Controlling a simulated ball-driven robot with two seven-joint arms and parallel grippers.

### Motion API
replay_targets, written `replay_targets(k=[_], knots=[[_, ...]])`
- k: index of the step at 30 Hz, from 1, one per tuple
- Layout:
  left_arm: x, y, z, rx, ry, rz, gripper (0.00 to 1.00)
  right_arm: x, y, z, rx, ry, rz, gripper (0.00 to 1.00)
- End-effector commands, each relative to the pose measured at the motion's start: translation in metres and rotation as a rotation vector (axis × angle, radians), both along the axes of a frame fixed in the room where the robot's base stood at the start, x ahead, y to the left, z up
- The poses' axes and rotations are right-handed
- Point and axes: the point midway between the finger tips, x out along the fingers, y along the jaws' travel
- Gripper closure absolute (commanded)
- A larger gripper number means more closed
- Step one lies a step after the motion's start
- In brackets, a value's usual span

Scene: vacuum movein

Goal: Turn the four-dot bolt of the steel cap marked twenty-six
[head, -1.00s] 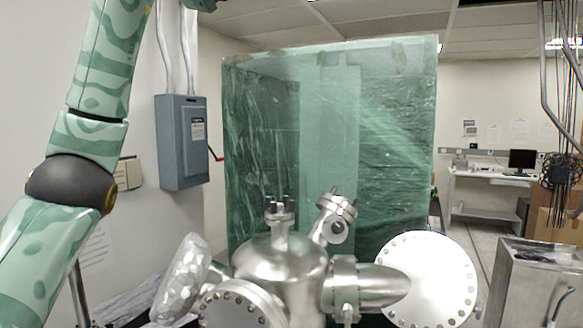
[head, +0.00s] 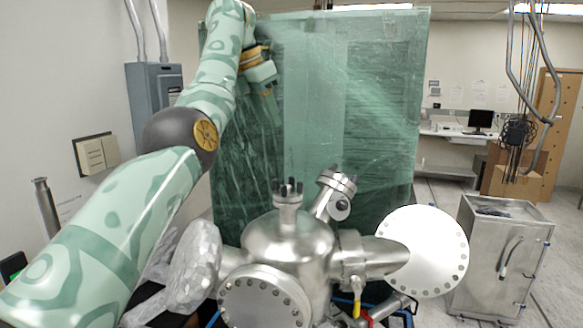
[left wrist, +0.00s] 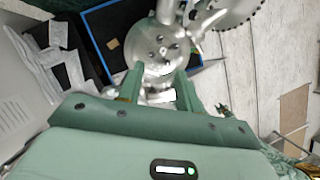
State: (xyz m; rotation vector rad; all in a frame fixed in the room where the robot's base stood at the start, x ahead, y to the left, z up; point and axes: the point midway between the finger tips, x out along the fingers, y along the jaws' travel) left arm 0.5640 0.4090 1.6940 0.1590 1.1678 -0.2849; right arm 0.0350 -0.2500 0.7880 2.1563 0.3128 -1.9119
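A steel vacuum chamber (head: 289,240) stands in front of me. Its upright top port carries a small cap with dark bolts (head: 288,196), and a tilted port beside it carries another bolted cap (head: 342,184). A round bolted flange (head: 262,300) faces me. I cannot read a twenty-six or any dots on these parts. My left gripper (head: 268,88) is above and behind the chamber, touching nothing. In the left wrist view its two fingers (left wrist: 160,88) stand apart and empty, with the chamber (left wrist: 158,42) below and beyond them. My right gripper is not in view.
A large bolted disc (head: 425,250) stands right of the chamber, and a foil-wrapped part (head: 195,268) is on its left. A green translucent sheet (head: 370,110) hangs behind. A steel cabinet (head: 492,262) stands at the right. The air above the chamber is clear.

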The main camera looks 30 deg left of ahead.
Motion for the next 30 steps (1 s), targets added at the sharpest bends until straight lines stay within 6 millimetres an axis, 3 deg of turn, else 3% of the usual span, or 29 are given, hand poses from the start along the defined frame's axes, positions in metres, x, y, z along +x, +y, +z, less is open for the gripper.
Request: replay_targets(k=[5, 21, 30], knots=[[0.005, -0.001, -0.014, 0.019, -0.003, -0.039, 0.65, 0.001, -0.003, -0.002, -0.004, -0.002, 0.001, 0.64], [0.049, -0.017, -0.125, 0.021, -0.002, -0.037, 0.65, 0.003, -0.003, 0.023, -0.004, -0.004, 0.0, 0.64], [0.058, -0.019, -0.15, 0.022, -0.005, -0.034, 0.65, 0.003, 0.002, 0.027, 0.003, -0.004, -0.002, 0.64]])
